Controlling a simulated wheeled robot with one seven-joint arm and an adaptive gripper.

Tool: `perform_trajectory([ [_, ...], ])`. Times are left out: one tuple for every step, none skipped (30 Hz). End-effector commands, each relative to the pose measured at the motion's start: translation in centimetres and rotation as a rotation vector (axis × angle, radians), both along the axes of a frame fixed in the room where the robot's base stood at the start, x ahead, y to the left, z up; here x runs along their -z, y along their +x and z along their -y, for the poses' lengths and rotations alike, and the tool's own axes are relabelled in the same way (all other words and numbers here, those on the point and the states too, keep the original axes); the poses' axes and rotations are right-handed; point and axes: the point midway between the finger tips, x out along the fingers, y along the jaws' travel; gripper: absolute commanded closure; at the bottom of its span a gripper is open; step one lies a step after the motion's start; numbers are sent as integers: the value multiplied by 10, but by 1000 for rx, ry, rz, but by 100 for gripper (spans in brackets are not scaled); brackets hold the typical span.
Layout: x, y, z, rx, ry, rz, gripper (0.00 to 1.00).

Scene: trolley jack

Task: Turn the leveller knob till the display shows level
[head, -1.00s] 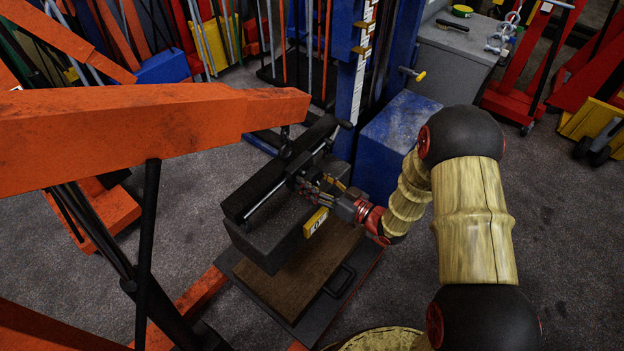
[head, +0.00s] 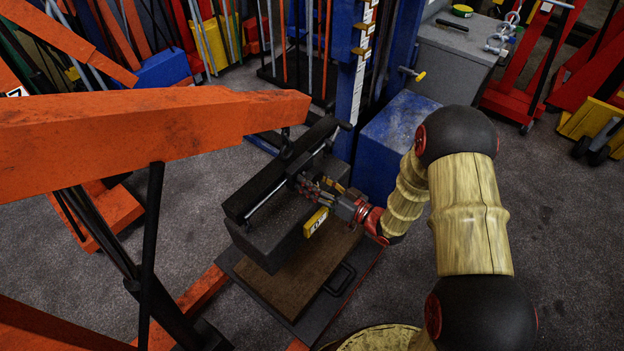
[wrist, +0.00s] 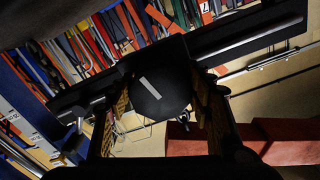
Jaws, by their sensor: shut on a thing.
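The leveller is a long black bar (head: 262,187) with a metal screw rod, above a dark block (head: 262,238) under the orange crane boom (head: 150,125). In the wrist view the round black knob (wrist: 158,98) with a pale line mark sits between the finger pads. My gripper (head: 312,188) is shut on this knob; it also shows in the wrist view (wrist: 160,105). The pale mark is tilted, running from upper left to lower right. A yellow label or display (head: 315,222) is on the block's near side; its reading is too small to tell.
The block is above a brown board on a dark base plate (head: 345,295) with a handle. A blue box (head: 392,140) and blue mast (head: 350,80) stand just behind my gripper. A grey cabinet (head: 455,60) is at the back.

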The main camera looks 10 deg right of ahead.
Motion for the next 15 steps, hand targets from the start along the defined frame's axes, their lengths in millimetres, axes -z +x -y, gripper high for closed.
perform_trajectory([
  [-1,1,0,2,0,2,48],
  [-1,1,0,2,0,2,46],
  [-1,1,0,1,-1,2,44],
  [0,1,0,1,-1,2,42],
  [-1,1,0,0,-1,2,40],
  [0,1,0,0,-1,2,38],
  [0,1,0,0,-1,2,37],
  [0,1,0,0,-1,2,35],
  [0,0,0,0,-1,2,33],
  [0,0,0,0,-1,2,31],
  [0,0,0,0,-1,2,30],
  [0,0,0,0,-1,2,30],
  [0,0,0,0,-1,2,30],
  [0,0,0,0,-1,2,30],
  [0,0,0,0,-1,2,30],
])
